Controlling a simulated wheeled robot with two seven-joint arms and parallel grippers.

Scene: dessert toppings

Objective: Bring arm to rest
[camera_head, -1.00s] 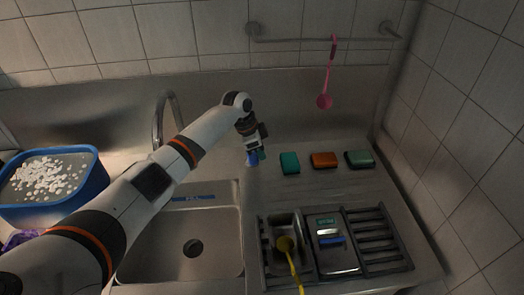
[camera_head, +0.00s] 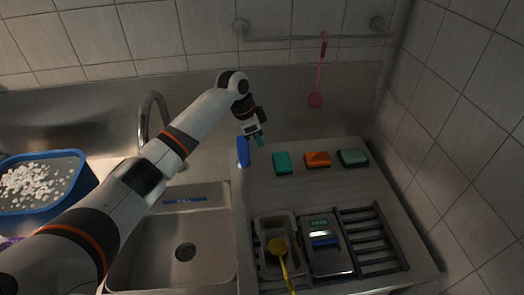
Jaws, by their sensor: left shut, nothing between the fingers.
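My left arm reaches in from the lower left over the sink. Its left gripper (camera_head: 258,140) points down above the back counter, shut and empty. A blue block (camera_head: 242,153) stands upright on the counter just left of and below the fingertips, and looks apart from them. To the right, a teal sponge (camera_head: 282,163), an orange sponge (camera_head: 317,159) and a green sponge (camera_head: 353,157) lie in a row. My right gripper is not in view.
A sink basin (camera_head: 135,260) and faucet (camera_head: 143,130) lie by my arm. A blue tub (camera_head: 75,190) of white pieces is at left. A yellow ladle (camera_head: 278,248) rests in a metal container by a rack (camera_head: 375,240). A pink ladle (camera_head: 316,98) hangs from the wall bar.

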